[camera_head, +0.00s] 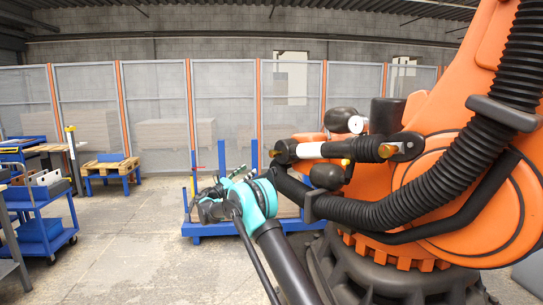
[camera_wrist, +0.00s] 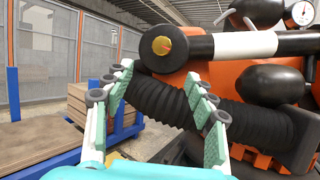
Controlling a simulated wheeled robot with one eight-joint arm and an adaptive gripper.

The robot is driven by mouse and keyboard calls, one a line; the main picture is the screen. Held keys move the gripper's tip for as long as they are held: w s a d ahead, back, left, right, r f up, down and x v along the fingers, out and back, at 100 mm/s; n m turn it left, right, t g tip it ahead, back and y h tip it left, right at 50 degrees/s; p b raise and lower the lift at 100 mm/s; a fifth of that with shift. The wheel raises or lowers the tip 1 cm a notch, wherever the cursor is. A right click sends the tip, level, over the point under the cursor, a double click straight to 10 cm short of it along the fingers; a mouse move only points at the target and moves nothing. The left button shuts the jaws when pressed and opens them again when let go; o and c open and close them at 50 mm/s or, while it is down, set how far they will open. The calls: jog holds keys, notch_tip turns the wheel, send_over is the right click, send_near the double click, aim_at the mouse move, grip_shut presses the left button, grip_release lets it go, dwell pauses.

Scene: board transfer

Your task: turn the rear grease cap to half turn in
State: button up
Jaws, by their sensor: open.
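A brass-yellow cap (camera_wrist: 161,45) sits in the round end of a black cylinder (camera_wrist: 148,58) on the large orange robot. In the head view, brass-coloured caps show at the cylinder's left end (camera_head: 273,153) and near its right end (camera_head: 385,151). I cannot tell which one the task calls rear. My gripper (camera_wrist: 158,76) is open and empty, with teal pads. In the wrist view its fingertips lie below the cap, with the cap above the gap between them; no contact shows. In the head view the teal wrist (camera_head: 255,197) shows, but the fingertips are hard to make out.
A black corrugated hose (camera_wrist: 170,108) runs just beyond the fingers. A pressure gauge (camera_head: 356,124) and dark rounded parts crowd the orange robot (camera_head: 490,220). A blue stand (camera_head: 205,229) with boards is behind my arm. Open floor (camera_head: 120,245) lies left.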

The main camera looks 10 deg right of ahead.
aim_at(271, 155)
jog(key=w+d+r+n, duration=0.1)
jog(key=w+d+r, duration=0.1)
jog(key=w+d, duration=0.1)
jog(key=w+d+r+n, duration=0.2)
jog(key=w+d, duration=0.1)
jog(key=d, duration=0.2)
jog(key=w+d+r+n, duration=0.1)
jog(key=w+d+r, duration=0.1)
jog(key=d, duration=0.2)
jog(key=shift+w+d+r+n+t+y, duration=0.1)
jog(key=shift+w+d+n+t+y, duration=0.2)
jog(key=shift+w+d, duration=0.1)
jog(key=c, duration=1.2)
jog(key=shift+o, duration=0.2)
jog(key=shift+m+g+h, duration=0.5)
jog(key=shift+m+h, duration=0.2)
jog(key=shift+m, duration=0.5)
jog(key=o, duration=1.2)
jog(key=shift+c, duration=0.2)
